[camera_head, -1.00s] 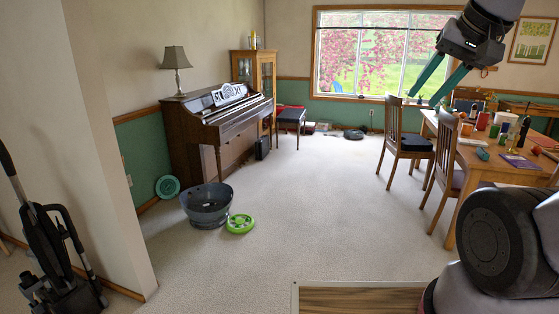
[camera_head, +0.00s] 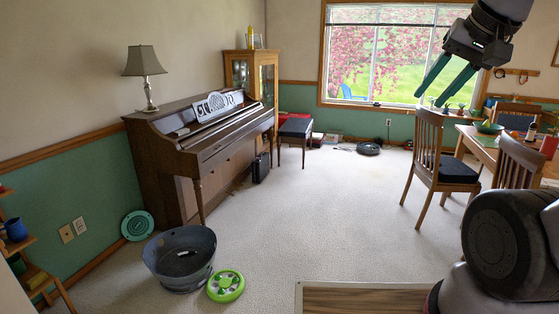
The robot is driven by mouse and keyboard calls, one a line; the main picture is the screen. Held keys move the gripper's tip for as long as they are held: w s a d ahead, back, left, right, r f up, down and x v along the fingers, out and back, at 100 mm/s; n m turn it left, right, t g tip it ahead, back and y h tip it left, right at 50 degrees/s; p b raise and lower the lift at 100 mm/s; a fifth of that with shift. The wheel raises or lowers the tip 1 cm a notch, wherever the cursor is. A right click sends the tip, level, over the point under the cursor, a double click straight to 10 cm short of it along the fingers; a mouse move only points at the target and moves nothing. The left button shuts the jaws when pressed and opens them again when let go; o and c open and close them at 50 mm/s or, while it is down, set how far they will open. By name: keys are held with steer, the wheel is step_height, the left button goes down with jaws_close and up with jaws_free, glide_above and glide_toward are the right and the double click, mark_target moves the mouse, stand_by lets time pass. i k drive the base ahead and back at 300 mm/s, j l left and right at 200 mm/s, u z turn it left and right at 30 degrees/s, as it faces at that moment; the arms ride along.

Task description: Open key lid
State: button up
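The brown upright piano (camera_head: 160,155) stands against the left wall, with sheet music (camera_head: 220,105) on top. Its key lid (camera_head: 232,135) is the long ledge along the front. I see a brown surface there and cannot make out any keys, and the lid's exact position is too small to tell. My gripper (camera_head: 428,101) is raised at the upper right, in front of the window. Its two green fingers are apart with nothing between them. It is far from the piano and touches nothing.
A grey tub (camera_head: 180,262) and a green round toy (camera_head: 226,286) lie on the carpet before the piano's near end. A stool (camera_head: 294,128) stands beyond it. Chairs (camera_head: 428,150) and a table (camera_head: 478,145) are at right. The middle carpet is clear.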

mark_target(208, 142)
steer(key=i, duration=1)
steer(key=i+l+u, duration=0.1)
steer(key=i, duration=0.85)
steer(key=i+l+u, duration=0.15)
steer(key=i+u, duration=0.3)
steer(key=i+l+u, duration=0.3)
steer(key=i+u, duration=0.15)
steer(key=i+l+u, duration=0.9)
steer(key=l, duration=0.25)
steer(key=k+j, duration=0.05)
